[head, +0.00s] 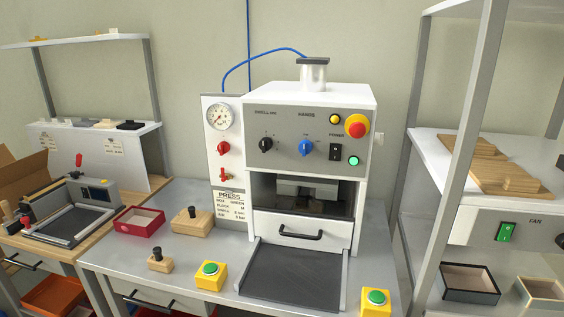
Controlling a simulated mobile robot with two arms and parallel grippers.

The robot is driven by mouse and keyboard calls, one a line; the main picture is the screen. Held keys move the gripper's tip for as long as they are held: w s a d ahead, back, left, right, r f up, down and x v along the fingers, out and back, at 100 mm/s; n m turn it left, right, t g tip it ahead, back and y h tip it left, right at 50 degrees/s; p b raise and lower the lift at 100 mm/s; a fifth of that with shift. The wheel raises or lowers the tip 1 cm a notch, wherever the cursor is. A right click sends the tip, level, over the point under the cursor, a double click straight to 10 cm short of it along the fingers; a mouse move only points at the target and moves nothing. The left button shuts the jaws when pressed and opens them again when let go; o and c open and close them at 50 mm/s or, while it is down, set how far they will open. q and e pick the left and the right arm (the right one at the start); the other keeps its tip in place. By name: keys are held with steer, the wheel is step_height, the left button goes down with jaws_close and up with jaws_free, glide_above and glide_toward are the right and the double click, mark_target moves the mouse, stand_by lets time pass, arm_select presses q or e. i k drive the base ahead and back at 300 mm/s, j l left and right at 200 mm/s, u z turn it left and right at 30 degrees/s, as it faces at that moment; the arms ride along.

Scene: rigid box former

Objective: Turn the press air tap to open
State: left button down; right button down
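The press (365,215) is a white machine with a grey front panel, standing on the grey table in the middle of the head view. A white side panel (211,130) is on its left. It carries a round gauge (219,116), a red knob (223,148) below it, and a small red lever-like tap (225,177) lower down. The tap looks like the air tap; its handle is too small to read its exact angle. Nothing covers it. Neither of my grippers is in the head view.
A blue hose (250,58) arches to the press top. Two yellow button boxes (211,276) (376,303), wooden blocks (192,221) (160,260) and a red tray (139,222) are on the table. A shelf post (465,150) stands at right.

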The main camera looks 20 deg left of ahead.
mark_target(223, 179)
steer(key=i+j+u, duration=0.15)
steer(key=j+u, duration=0.3)
steer(key=i+j+u, duration=0.2)
steer(key=u, duration=0.25)
steer(key=j, duration=0.15)
